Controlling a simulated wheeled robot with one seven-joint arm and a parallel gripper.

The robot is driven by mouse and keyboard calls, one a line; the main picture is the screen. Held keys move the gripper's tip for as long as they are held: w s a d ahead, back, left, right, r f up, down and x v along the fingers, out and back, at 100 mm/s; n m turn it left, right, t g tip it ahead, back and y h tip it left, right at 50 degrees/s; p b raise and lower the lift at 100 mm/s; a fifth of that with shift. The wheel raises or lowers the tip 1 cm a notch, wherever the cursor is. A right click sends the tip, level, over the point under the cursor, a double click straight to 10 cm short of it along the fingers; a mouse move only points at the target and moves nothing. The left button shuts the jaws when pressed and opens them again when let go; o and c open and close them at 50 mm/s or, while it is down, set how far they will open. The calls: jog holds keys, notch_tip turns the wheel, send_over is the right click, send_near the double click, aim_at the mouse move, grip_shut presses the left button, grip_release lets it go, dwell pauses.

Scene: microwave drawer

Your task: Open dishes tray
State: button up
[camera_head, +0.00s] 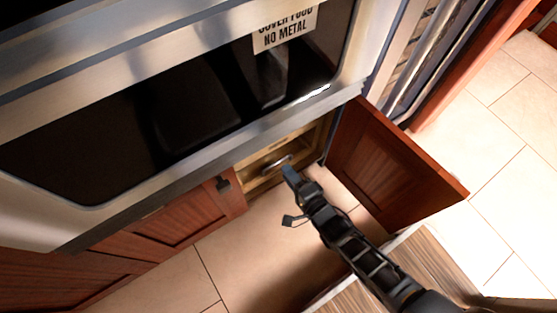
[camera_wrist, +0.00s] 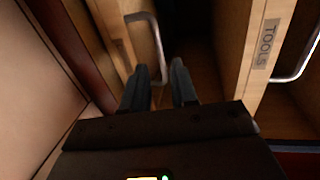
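Inside the open lower cabinet, a light wood tray front (camera_head: 252,176) with a metal bar handle (camera_head: 277,162) shows in the head view. In the wrist view a bar handle (camera_wrist: 157,42) on a wood front (camera_wrist: 118,32) stands just beyond my fingertips. No dishes label is readable, so I cannot tell which front is the dishes tray. My gripper (camera_head: 287,196) is in front of the cabinet opening. I cannot tell whether a finger touches the handle.
A wood front labelled TOOLS (camera_wrist: 266,42) with its own handle (camera_wrist: 302,58) is at the right of the wrist view. The red-brown cabinet door (camera_head: 385,165) stands open to the right. The microwave (camera_head: 190,110) is above, a closed cabinet door (camera_head: 180,217) left. Tiled floor (camera_head: 240,250) is clear.

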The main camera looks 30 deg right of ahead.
aim_at(278, 162)
jog(key=w+b, duration=0.1)
jog(key=w, duration=0.2)
jog(key=w+f+b, duration=0.1)
jog(key=w, duration=0.2)
jog(key=shift+w+f, duration=0.1)
jog(key=shift+f, duration=0.05)
jog(key=shift+c, duration=0.4)
grip_shut()
